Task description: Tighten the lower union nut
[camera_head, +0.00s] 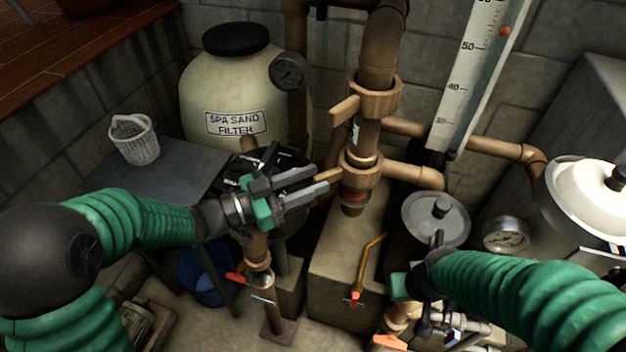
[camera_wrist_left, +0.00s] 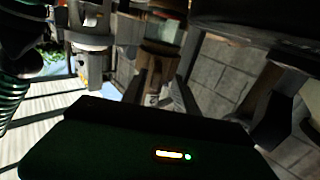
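The lower union nut (camera_head: 361,170) is a brown ring on the vertical brown pipe, with a lug (camera_head: 328,175) sticking out to the left. Below it a reddish band shows on the pipe end. My left gripper (camera_head: 320,178) comes in from the left, its two grey fingers apart and pointing at the lug. The fingertips are at the lug's left end; I cannot tell whether they touch it. The left wrist view is dark, with brown fittings beyond the fingers. My right gripper (camera_head: 425,305) is low at the right, its fingers hard to make out.
An upper union nut (camera_head: 375,98) with its own lug sits above. A sand filter tank (camera_head: 225,100) stands behind. A white basket (camera_head: 134,140) stands on a grey table.

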